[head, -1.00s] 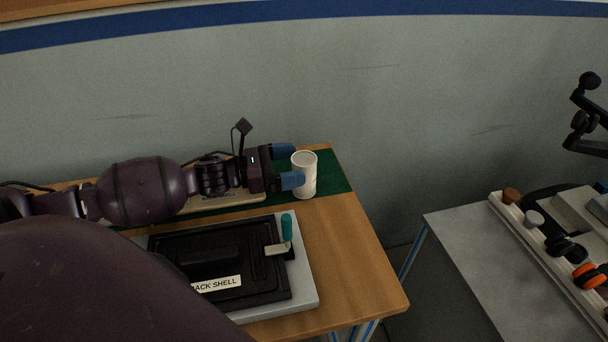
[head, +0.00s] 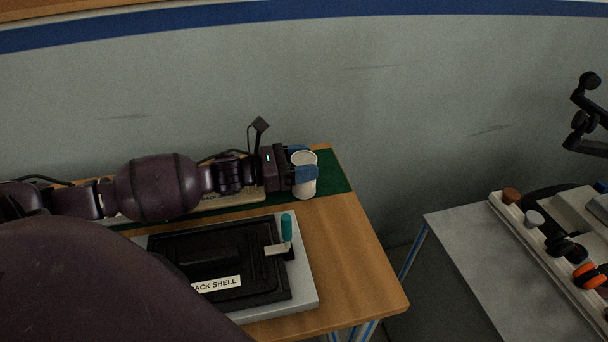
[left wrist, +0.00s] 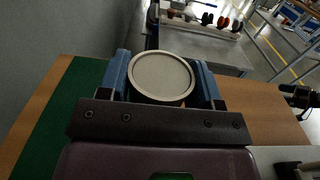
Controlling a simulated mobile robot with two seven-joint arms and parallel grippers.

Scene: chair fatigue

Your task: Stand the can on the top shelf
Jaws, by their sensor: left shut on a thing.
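The white can (head: 304,187) stands upright on the green mat (head: 333,180) near the right end of the wooden table. My left gripper (head: 303,166) comes in from the left and is shut on the can, one blue finger on its far side and one on its near side. In the left wrist view the can's round top (left wrist: 161,77) sits between the two blue fingers (left wrist: 161,83). I cannot make out a top shelf.
A grey tray (head: 308,292) with a black "BACK SHELL" insert and a teal-handled tool (head: 286,229) lies in front of the can. A grey table (head: 462,237) with a rail of knobs and orange-black items stands to the right, beyond a gap. The wall is behind.

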